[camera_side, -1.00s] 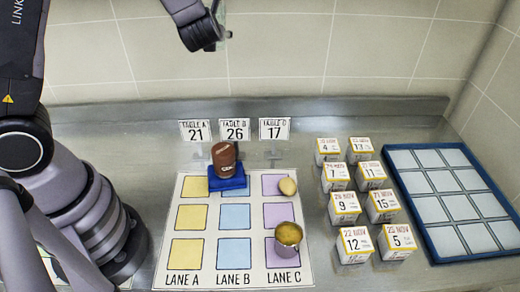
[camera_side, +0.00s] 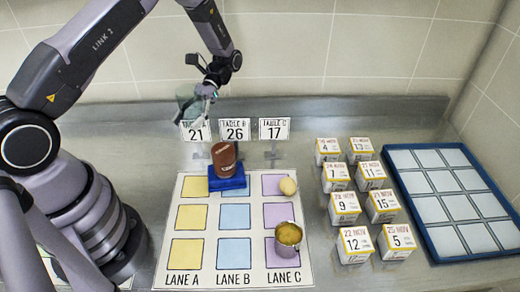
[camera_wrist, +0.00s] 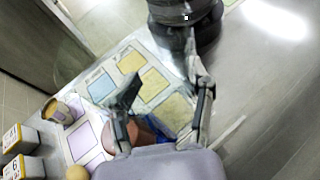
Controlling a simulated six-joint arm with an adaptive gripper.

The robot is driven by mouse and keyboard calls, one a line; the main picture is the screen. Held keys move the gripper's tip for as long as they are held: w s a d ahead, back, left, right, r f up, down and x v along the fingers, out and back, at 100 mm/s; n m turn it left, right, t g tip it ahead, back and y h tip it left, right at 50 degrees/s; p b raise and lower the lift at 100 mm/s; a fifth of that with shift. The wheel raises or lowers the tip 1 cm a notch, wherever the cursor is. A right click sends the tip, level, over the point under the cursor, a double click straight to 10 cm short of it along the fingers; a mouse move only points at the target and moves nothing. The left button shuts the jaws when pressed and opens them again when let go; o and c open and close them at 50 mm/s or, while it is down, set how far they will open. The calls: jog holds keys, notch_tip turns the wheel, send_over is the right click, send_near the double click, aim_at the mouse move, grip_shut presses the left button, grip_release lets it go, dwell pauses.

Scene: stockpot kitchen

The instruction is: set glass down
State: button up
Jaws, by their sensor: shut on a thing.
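A translucent greenish glass (camera_side: 186,98) is held in the air at the back left of the counter, close to the table A card in the picture. My gripper (camera_side: 207,92) is shut on it; the fingers cover part of it. In the wrist view my gripper's fingers (camera_wrist: 163,92) stand apart with the glass hard to make out between them. The lane mat (camera_side: 211,218) lies below, with yellow, blue and purple squares for lanes A, B and C.
A brown container (camera_side: 224,158) stands on a blue block (camera_side: 228,185) at lane B's back. A round tan item (camera_side: 288,186) and a metal cup (camera_side: 288,240) are in lane C. Several dated boxes (camera_side: 345,205) and a blue-rimmed tray (camera_side: 430,247) are right. Lane A's squares look clear.

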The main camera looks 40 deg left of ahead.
jog(key=w+d+n+t+h, duration=0.5)
jog(key=w+d+n+h, duration=0.2)
jog(key=n, duration=0.1)
jog(key=n+t+h, duration=0.2)
jog(key=n+t, duration=0.8)
jog(key=t, duration=0.2)
send_over(269, 142)
notch_tip(269, 142, down, 11)
jog(key=shift+w+f, duration=0.1)
jog(key=shift+f, duration=2.3)
jog(key=shift+f, duration=0.1)
jog(key=o, duration=1.3)
